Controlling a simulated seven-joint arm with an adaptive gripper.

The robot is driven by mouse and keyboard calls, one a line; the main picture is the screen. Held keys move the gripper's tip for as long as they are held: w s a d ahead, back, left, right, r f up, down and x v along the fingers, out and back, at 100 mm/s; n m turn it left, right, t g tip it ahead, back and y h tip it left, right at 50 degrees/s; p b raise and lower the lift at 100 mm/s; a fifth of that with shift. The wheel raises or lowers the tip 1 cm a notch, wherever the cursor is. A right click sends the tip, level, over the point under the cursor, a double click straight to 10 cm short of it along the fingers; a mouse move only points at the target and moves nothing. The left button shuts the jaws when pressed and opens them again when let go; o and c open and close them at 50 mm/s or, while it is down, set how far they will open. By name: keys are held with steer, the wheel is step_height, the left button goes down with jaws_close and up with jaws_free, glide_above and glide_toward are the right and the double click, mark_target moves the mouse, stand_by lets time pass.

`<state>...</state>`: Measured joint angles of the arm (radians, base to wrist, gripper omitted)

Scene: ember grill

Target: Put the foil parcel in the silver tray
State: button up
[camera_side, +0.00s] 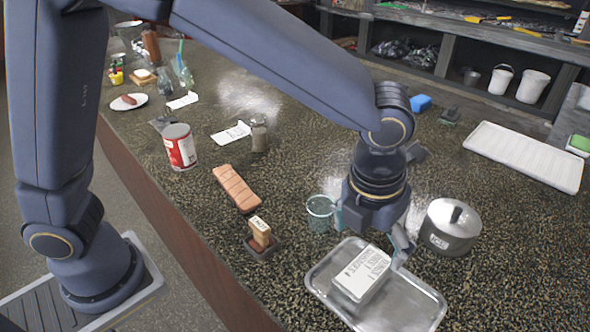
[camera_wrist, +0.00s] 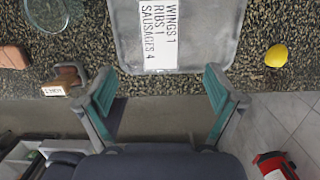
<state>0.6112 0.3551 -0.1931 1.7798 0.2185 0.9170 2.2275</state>
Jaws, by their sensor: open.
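The silver tray (camera_side: 420,309) lies at the front right of the counter in the side view. It also fills the top of the wrist view (camera_wrist: 215,45). A pale block (camera_side: 360,276) with a printed white label sits inside the tray, towards its left side. It looks like the foil parcel. In the wrist view its label (camera_wrist: 158,35) reads wings, ribs and sausages, and its edges blend into the tray. My gripper (camera_side: 371,238) is above the tray's back part, pointing down. In the wrist view my gripper (camera_wrist: 158,76) has its fingers wide apart with nothing between them.
A wooden stamp (camera_side: 260,235) and brown slab (camera_side: 236,188) lie further left. A yellow object (camera_wrist: 276,52) is beside the tray. A white tray (camera_side: 525,157) lies behind.

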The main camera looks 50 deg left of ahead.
steer(key=s+a+r+n+t, duration=0.1)
steer(key=a+r+n, duration=0.3)
steer(key=a+n, duration=0.35)
steer(key=s+a+r+n, duration=0.1)
steer(key=a+r+n, duration=0.3)
steer(key=a+n, duration=0.35)
steer(key=s+a+n+t, duration=0.1)
steer(key=s+a+n, duration=0.4)
steer(key=n, duration=0.5)
steer(key=s+a+r+n+t, duration=0.1)
steer(key=s+a+n, duration=0.4)
steer(key=a+n, duration=0.3)
steer(key=n, duration=0.3)
steer(key=shift+s+r+t, duration=0.15)
steer(key=shift+t, duration=0.25)
